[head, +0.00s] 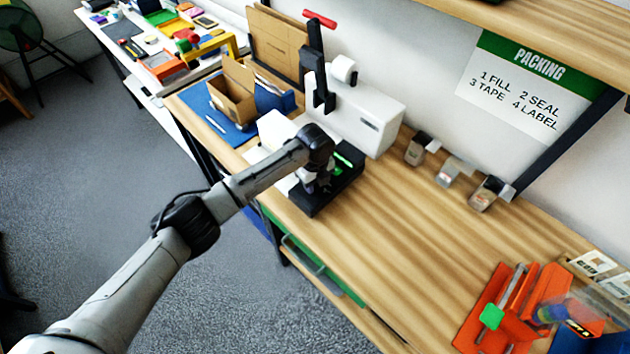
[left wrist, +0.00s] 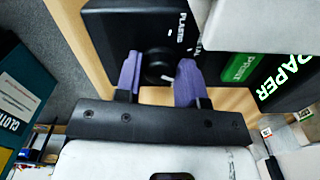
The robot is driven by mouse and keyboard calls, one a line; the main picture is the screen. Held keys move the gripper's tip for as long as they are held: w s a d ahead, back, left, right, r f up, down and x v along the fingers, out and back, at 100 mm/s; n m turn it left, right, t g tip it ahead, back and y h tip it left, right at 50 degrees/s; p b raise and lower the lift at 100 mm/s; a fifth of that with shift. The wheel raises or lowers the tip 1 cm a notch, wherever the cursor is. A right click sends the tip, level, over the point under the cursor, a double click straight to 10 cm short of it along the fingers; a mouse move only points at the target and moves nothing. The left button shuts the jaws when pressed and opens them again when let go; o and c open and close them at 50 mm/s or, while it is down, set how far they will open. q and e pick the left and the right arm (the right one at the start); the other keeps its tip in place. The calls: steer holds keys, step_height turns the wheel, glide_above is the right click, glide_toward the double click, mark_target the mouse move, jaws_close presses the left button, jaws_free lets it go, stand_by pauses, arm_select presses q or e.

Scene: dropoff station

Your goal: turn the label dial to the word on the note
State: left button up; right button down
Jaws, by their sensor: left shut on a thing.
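The label machine is white (head: 372,112) with a black front unit (head: 332,198) on the wooden bench. A green PRINT button (left wrist: 238,67) and a display reading PAPER (left wrist: 286,77) are to the right. My left gripper (head: 318,184) is down at the panel; in the left wrist view its purple fingers (left wrist: 160,72) are shut on the dial, one on each side. I cannot make out a note's word. My right gripper is out of view.
An open cardboard box (head: 232,98) stands on a blue mat (head: 212,120) at the back left. Several small containers (head: 447,172) line the wall. An orange tape tool (head: 515,310) is at the front right. The middle bench is clear.

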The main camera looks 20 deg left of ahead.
arm_select(q)
steer(key=shift+r+n+p, duration=0.2)
steer(key=shift+n+p, duration=0.1)
steer(key=shift+p, duration=0.15)
steer(key=n+p, duration=0.5)
steer(key=p, duration=0.1)
steer(key=shift+r+n+p, duration=0.1)
steer(key=shift+n+p, duration=0.2)
steer(key=shift+n, duration=0.1)
steer(key=shift+n+p, duration=0.65)
steer(key=shift+n, duration=0.25)
steer(key=n+p, duration=0.1)
steer(key=n, duration=0.1)
steer(key=shift+n+p, duration=0.3)
steer(key=shift+p, duration=0.1)
steer(key=n+p, duration=0.1)
steer(key=n, duration=0.2)
steer(key=shift+n+p, duration=0.4)
steer(key=n+p, duration=0.1)
steer(key=n, duration=0.4)
steer(key=shift+f+p, duration=0.2)
steer(key=shift+p, duration=0.2)
steer(key=shift+n, duration=0.3)
steer(key=o, duration=0.9)
